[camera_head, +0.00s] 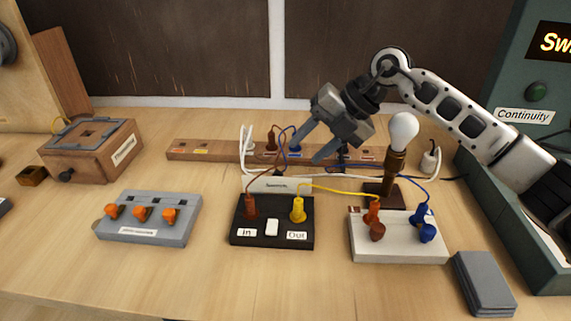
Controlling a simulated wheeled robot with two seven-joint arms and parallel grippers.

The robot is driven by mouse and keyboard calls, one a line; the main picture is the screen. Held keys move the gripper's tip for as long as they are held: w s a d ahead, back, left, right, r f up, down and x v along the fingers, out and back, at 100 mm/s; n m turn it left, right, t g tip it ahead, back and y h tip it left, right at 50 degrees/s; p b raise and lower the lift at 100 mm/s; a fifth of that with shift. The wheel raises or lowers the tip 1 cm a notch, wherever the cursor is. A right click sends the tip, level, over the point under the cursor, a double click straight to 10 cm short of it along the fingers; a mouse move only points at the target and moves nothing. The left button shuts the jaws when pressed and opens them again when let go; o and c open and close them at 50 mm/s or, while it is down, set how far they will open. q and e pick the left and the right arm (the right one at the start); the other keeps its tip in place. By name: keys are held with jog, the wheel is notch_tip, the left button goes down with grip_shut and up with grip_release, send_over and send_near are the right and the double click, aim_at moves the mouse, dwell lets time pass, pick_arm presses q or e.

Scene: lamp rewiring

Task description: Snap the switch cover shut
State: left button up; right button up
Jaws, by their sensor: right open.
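The black switch base (240,237) sits at the middle of the table, with "In" and "Out" labels and a white rocker (272,228). A red-brown plug and a yellow plug stand in it. A pale labelled panel (262,185) stands up along its back edge and looks like the raised switch cover; its hinge is not clear. My right gripper (305,157) reaches in from the right and is open and empty, its fingers pointing down-left above and behind the panel. I cannot tell the exact gap to the panel. My left gripper is not in view.
A long wooden strip (205,150) with plugs and cables lies behind. A bulb (404,130) on a stand and a white terminal block (398,250) are at right. A grey block (485,283), a grey board (150,220) and a wooden box (88,150) stand around. The front table is clear.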

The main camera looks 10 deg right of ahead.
aim_at(281, 173)
jog(key=x, duration=0.8)
jog(key=shift+w+p, duration=0.1)
jog(key=shift+p, duration=0.3)
jog(key=shift+c, duration=0.2)
grip_shut()
